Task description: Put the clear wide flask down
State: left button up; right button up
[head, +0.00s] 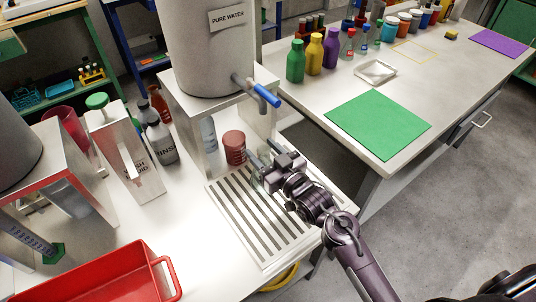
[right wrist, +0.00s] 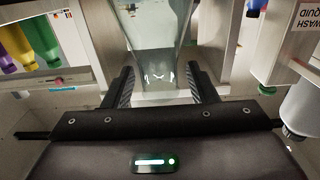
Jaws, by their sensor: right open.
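The clear wide flask (right wrist: 155,45) shows in the right wrist view as see-through glass between my right gripper's fingers. My right gripper (right wrist: 160,88) is open, with one finger on each side of the flask and a visible gap beside the glass. In the head view my right gripper (head: 262,156) is over the slotted drain tray (head: 243,222), below the pure water tank (head: 205,45) and its blue-handled tap (head: 262,93). The flask is mostly hidden there by the gripper and faint against the tray. It looks upright on the tray. My left gripper is not in view.
A rinse bottle (head: 161,143) and a wash liquid box (head: 126,155) are further left. A red bin (head: 105,280) is at the front. The tray's front part is clear.

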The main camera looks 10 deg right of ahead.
jog(key=v, duration=1.2)
jog(key=shift+b, duration=0.45)
